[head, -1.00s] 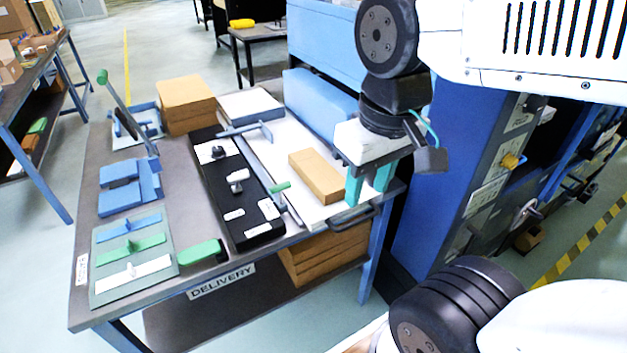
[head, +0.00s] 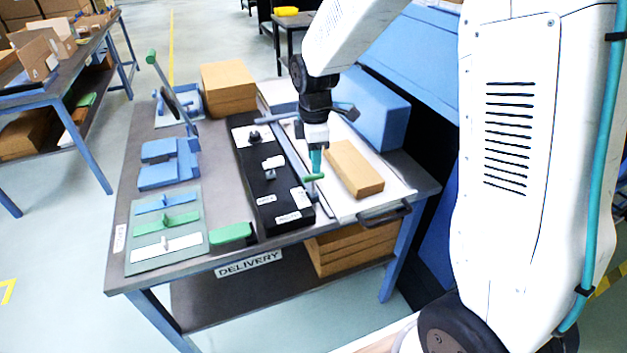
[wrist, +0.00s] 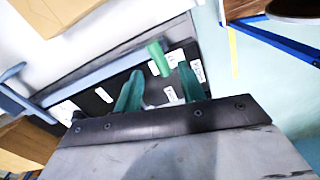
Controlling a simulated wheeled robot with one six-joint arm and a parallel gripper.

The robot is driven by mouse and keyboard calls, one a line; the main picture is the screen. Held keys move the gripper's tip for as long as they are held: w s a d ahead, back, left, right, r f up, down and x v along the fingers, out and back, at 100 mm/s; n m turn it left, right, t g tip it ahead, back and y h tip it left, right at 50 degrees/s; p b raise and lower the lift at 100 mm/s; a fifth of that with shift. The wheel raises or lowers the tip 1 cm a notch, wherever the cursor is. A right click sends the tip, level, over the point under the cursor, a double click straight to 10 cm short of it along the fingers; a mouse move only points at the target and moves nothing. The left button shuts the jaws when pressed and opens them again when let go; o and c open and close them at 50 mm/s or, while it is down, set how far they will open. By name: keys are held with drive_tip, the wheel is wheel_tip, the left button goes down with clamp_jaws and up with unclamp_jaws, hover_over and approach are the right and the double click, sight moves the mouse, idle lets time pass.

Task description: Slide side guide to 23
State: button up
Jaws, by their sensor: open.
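The side guide appears to be the grey-blue bar (head: 292,152) along the white board, with a green handle (head: 314,178) near its front end. I cannot read any scale number. My gripper (head: 316,168) is over the handle, its teal fingers pointing down. In the wrist view, my gripper (wrist: 162,88) is open and empty. The green handle (wrist: 159,58) shows between and beyond the two fingertips there, and the bar (wrist: 100,72) runs behind them. Whether a finger touches the handle cannot be told.
A cardboard block (head: 355,168) lies on the white board just right of my gripper. A black panel (head: 262,185) with knobs and labels is on the left. A blue box (head: 372,112) stands behind. A dark pull handle (head: 385,215) is at the table's front edge.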

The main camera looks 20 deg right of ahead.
sight(314, 180)
wheel_tip(314, 180, down, 8)
drive_tip(key=shift+w+r, duration=0.1)
idle(0.4)
drive_tip(key=shift+c, duration=0.3)
